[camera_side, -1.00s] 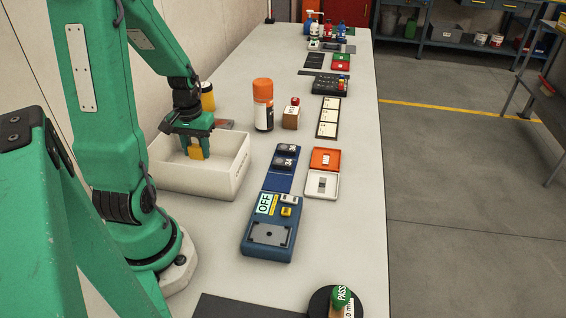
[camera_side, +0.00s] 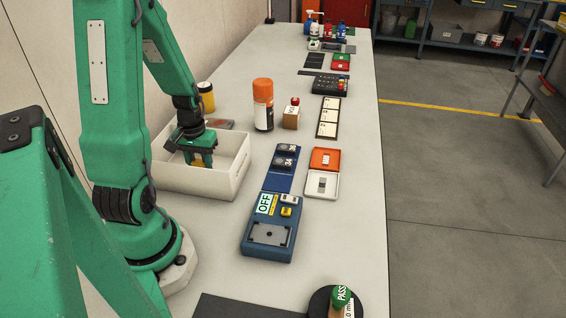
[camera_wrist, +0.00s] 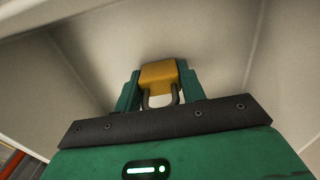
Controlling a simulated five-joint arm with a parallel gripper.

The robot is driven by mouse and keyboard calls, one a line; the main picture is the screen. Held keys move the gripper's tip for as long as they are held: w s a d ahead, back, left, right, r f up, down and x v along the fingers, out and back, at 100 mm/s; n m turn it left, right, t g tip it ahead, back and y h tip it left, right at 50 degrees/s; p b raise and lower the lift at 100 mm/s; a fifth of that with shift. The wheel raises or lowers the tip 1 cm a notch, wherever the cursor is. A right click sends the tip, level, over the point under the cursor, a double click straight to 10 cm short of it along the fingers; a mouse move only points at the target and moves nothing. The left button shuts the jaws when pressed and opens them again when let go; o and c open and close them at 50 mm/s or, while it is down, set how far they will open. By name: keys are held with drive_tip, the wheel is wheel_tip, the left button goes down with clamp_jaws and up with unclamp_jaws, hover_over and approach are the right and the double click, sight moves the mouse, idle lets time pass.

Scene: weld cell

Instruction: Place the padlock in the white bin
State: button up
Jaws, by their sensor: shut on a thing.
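The white bin (camera_side: 222,184) stands on the table next to my arm's base. My gripper (camera_side: 201,161) is inside the bin's opening, below the level of its rim. It is shut on the yellow padlock, of which a small part shows between the fingers in the side view. In the wrist view the padlock (camera_wrist: 158,75) sits between the two green fingers, with its dark shackle toward the palm. The bin's pale floor and walls (camera_wrist: 85,55) surround it. I cannot tell whether the padlock touches the bin floor.
An orange-capped bottle (camera_side: 263,105) and a small wooden block with a red knob (camera_side: 291,116) stand beyond the bin. A blue OFF device (camera_side: 269,228) lies to its right. A yellow jar (camera_side: 206,97) stands behind it. The table's right strip is mostly clear.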

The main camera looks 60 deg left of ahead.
drive_tip(key=shift+f, duration=0.1)
drive_tip(key=o, duration=1)
drive_tip(key=shift+r, duration=6.15)
drive_tip(key=w+d+r+m+t, duration=0.1)
drive_tip(key=d+r+m+t, duration=0.1)
drive_tip(key=d, duration=0.5)
drive_tip(key=d+r+m+t, duration=0.1)
drive_tip(key=d+r+m, duration=0.3)
drive_tip(key=d, duration=0.4)
drive_tip(key=w+d+r+m+t, duration=0.1)
drive_tip(key=d+r+m+t, duration=0.1)
drive_tip(key=d+r, duration=0.3)
drive_tip(key=shift+w+d+r+m+t, duration=0.15)
drive_tip(key=shift+d+m, duration=0.1)
drive_tip(key=shift+d, duration=0.45)
drive_tip(key=shift+w+d+r+m+t, duration=0.15)
drive_tip(key=shift+d+m, duration=0.1)
drive_tip(key=shift+d, duration=0.4)
drive_tip(key=shift+f, duration=0.1)
